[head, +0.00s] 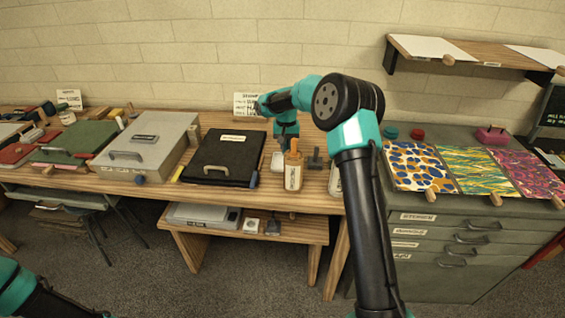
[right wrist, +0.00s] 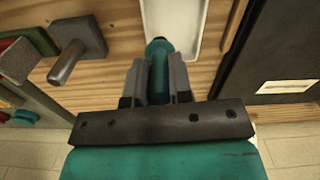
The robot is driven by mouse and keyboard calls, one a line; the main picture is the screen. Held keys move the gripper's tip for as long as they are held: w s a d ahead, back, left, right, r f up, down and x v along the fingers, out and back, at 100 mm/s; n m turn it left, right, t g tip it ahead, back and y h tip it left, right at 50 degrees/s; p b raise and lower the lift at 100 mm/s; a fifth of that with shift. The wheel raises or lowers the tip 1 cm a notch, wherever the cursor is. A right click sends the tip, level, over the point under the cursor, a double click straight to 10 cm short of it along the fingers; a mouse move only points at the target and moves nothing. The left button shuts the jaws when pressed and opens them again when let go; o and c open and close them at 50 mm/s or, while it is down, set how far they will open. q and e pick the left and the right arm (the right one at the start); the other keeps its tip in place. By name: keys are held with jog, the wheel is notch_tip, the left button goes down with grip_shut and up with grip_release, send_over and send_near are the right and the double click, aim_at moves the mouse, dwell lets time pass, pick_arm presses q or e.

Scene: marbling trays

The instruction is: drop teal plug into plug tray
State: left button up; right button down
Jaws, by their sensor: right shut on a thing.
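The teal plug (right wrist: 158,56) shows in the right wrist view as a rounded teal body between the fingers of my right gripper (right wrist: 156,76). The gripper is shut on it. Its tip overlaps the near end of a white shallow tray (right wrist: 187,22), likely the plug tray; the height between them is hard to judge. In the head view my right gripper (head: 286,142) points down just above the white tray (head: 277,162) on the wooden bench, and the plug is too small to make out. Of my left arm only a part shows at the lower left, without its gripper.
Patterned sheets (head: 420,166) cover the cabinet.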

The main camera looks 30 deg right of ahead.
jog(key=c, duration=0.9)
grip_release()
jog(key=shift+c, duration=0.2)
jog(key=shift+r, duration=0.1)
notch_tip(320, 180, up, 17)
dwell(0.5)
